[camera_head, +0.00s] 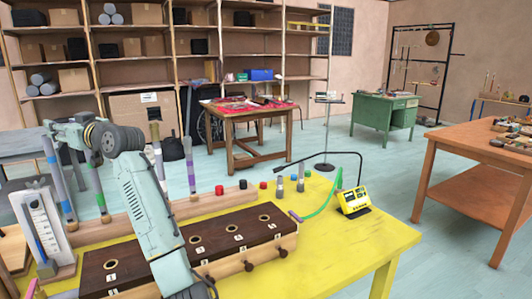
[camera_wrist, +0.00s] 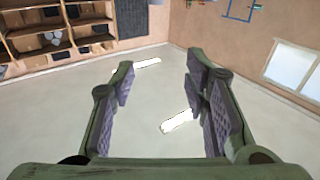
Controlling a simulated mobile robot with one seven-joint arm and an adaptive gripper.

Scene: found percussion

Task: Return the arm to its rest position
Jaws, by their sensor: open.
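My gripper (camera_wrist: 163,88) is open in the wrist view, with its two padded fingers well apart and nothing between them. In the head view my arm rises from the bottom edge over the yellow table (camera_head: 345,255), bends at a dark joint and reaches left. My gripper's fingers are not clear in that view.
A dark wooden block with several holes (camera_head: 215,240) lies under my arm. Upright tubes (camera_head: 98,190) and a white gauge board (camera_head: 42,230) stand close on the left. A yellow device (camera_head: 354,201) sits at right. Shelves (camera_head: 150,62) stand behind.

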